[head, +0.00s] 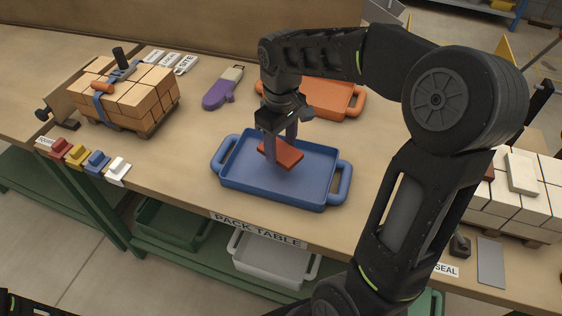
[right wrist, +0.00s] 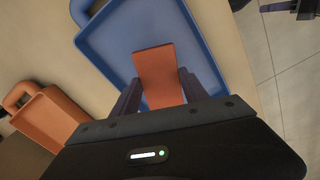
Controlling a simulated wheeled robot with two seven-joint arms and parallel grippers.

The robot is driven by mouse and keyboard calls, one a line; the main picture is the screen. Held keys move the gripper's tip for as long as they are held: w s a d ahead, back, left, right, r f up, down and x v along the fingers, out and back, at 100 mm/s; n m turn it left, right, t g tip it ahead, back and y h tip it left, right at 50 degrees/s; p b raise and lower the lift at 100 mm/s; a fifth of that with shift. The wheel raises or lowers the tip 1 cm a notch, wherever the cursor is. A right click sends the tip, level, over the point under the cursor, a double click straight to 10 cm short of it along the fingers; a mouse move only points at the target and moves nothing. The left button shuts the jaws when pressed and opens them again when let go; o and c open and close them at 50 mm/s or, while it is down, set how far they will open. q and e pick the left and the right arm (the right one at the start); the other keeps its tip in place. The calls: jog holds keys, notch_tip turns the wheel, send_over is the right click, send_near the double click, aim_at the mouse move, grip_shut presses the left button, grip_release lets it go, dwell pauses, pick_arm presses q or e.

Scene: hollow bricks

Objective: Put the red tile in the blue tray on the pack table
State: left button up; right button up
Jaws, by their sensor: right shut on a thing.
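The red tile (head: 281,154) is a flat orange-red slab held between the fingers of my right gripper (head: 280,143). It is over the inside of the blue tray (head: 314,199), which sits on the pack table (head: 200,190). I cannot tell whether the tile touches the tray floor. In the right wrist view the tile (right wrist: 157,75) stands out between the two fingers of my right gripper (right wrist: 158,90), with the blue tray (right wrist: 118,40) behind it. My left gripper is not in view.
An orange tray (head: 345,100) lies just behind the blue one. A purple mitt (head: 220,90) and a strapped brick stack (head: 135,100) are to the left. Small coloured blocks (head: 78,155) line the left front edge. White bricks (head: 520,195) stand at the right.

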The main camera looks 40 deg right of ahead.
aim_at(281, 170)
jog(key=shift+f, duration=0.95)
jog(key=shift+f, duration=1.85)
jog(key=shift+f, duration=0.1)
jog(key=shift+f, duration=0.15)
jog(key=o, duration=1.5)
notch_tip(281, 170, up, 12)
jog(key=shift+r, duration=0.25)
